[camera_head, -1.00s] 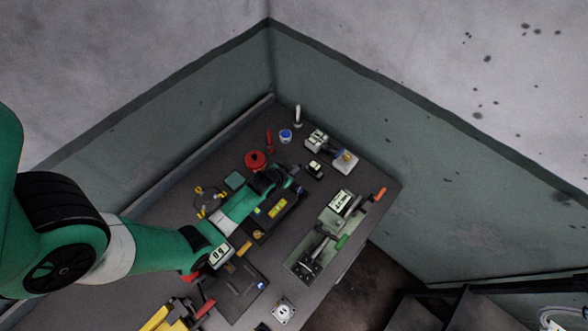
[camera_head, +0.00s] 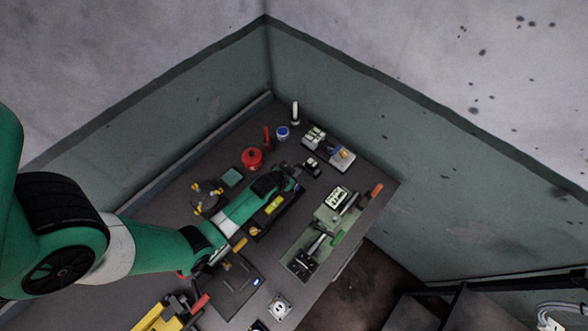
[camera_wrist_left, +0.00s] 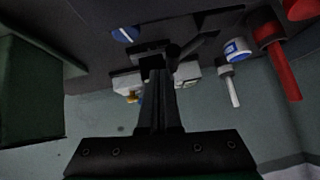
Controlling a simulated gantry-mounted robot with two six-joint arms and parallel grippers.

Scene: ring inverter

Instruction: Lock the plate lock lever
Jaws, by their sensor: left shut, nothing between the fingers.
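A green device (camera_head: 325,224) lies on the right part of the bench. It carries a white labelled plate, a small green handle (camera_head: 338,237) and a red-orange handle (camera_head: 376,190) at its far end. I cannot tell which part is the plate lock lever. My left gripper (camera_head: 290,171) is over the bench's far middle, left of this device and apart from it. In the left wrist view the fingers (camera_wrist_left: 158,62) are together and empty, in front of a dark object and a pale fixture (camera_wrist_left: 187,74). My right gripper is not in view.
A red round can (camera_head: 252,158), a blue-and-white tub (camera_head: 282,132) and a white cylinder (camera_head: 295,112) stand toward the back corner. A pale fixture (camera_head: 341,158) sits near the right wall. A yellow tool (camera_head: 160,317) is at the front left. Walls close off the far sides.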

